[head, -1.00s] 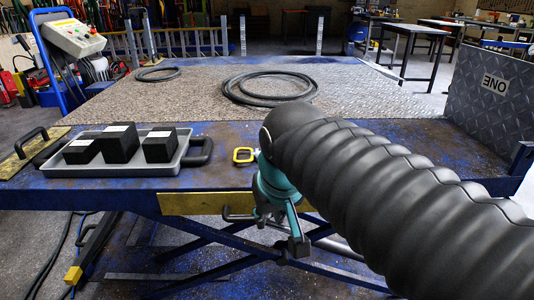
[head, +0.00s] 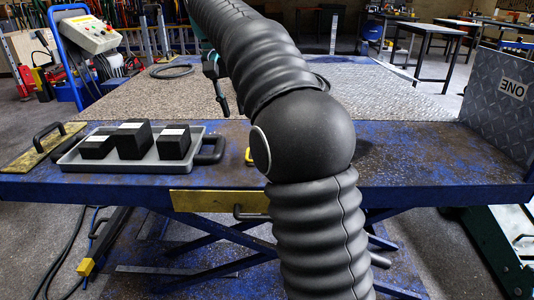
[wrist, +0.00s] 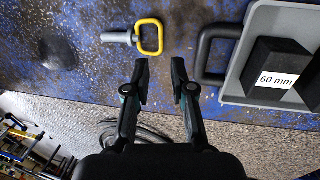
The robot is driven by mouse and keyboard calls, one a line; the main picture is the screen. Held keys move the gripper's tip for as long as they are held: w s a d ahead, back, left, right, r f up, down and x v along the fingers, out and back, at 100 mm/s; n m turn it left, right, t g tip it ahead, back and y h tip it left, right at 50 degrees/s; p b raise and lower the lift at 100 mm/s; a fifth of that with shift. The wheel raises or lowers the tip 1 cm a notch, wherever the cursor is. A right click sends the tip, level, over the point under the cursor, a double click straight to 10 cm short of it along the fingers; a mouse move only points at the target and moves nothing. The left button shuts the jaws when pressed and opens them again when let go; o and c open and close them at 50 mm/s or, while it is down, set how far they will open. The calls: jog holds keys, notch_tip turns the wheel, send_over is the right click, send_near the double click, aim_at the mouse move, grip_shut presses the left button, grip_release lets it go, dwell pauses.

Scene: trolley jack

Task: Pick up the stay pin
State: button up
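The stay pin (wrist: 148,37) has a yellow loop handle and a short grey shank. It lies on the blue scuffed table top in the wrist view, just beyond my fingertips. In the head view only a bit of its yellow handle (head: 248,156) shows, the rest hidden behind my arm. My gripper (wrist: 160,75) is open and empty, its two black fingers apart and pointing toward the pin and the tray handle. In the head view my gripper (head: 216,82) is partly hidden by my arm, raised over the table.
A grey tray (head: 137,167) with a handle holds three dark blocks left of the pin; one block (wrist: 279,74) reads "60 mm". A yellow plate with a black handle (head: 42,147) lies farther left. Black hose (head: 172,71) lies on the textured plate behind. An upright "ONE" plate (head: 502,105) stands right.

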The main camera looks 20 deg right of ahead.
jog(key=f+b, duration=0.1)
jog(key=f, duration=0.3)
jog(key=d+f+b, duration=0.1)
jog(key=f+b, duration=0.1)
jog(key=f, duration=0.3)
jog(key=d+f+b, duration=0.1)
jog(key=f, duration=0.3)
jog(key=shift+d+f, duration=0.25)
jog(key=shift+f, duration=0.05)
grip_shut()
